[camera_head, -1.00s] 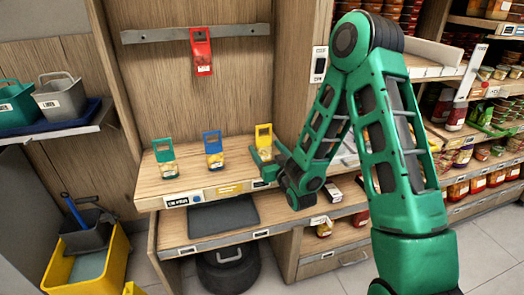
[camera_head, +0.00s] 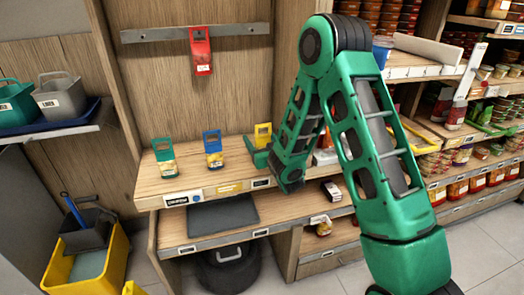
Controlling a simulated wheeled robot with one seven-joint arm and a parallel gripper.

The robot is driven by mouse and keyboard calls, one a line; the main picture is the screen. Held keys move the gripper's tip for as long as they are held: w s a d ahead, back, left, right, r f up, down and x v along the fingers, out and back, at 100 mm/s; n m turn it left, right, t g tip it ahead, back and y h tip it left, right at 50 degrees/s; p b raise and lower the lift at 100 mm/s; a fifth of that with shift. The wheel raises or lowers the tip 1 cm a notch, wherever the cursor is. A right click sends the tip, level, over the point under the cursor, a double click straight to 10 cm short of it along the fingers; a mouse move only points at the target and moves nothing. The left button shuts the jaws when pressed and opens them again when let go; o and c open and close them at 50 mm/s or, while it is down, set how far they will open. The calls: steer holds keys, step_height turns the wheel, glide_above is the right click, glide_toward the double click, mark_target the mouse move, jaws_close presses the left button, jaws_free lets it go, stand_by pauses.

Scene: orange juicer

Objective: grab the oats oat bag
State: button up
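Three small bags with looped tops stand on the wooden shelf: a green-topped bag (camera_head: 165,158), a blue-topped bag (camera_head: 214,150) and a yellow-topped bag (camera_head: 263,134). A red bag (camera_head: 201,52) hangs from the rail above. Their labels are too small to read, so I cannot tell which one holds oats. My gripper (camera_head: 258,153) is low at the yellow-topped bag and hides its lower part. I cannot tell whether the fingers are apart or closed on it.
The wooden shelf (camera_head: 180,188) has free room in front of the bags. A wooden back panel rises behind them. Shelves of jars (camera_head: 470,188) stand at the right. A yellow bin (camera_head: 92,268) is at lower left.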

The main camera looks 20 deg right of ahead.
steer(key=c, duration=1.1)
steer(key=shift+c, duration=0.2)
steer(key=shift+r, duration=0.1)
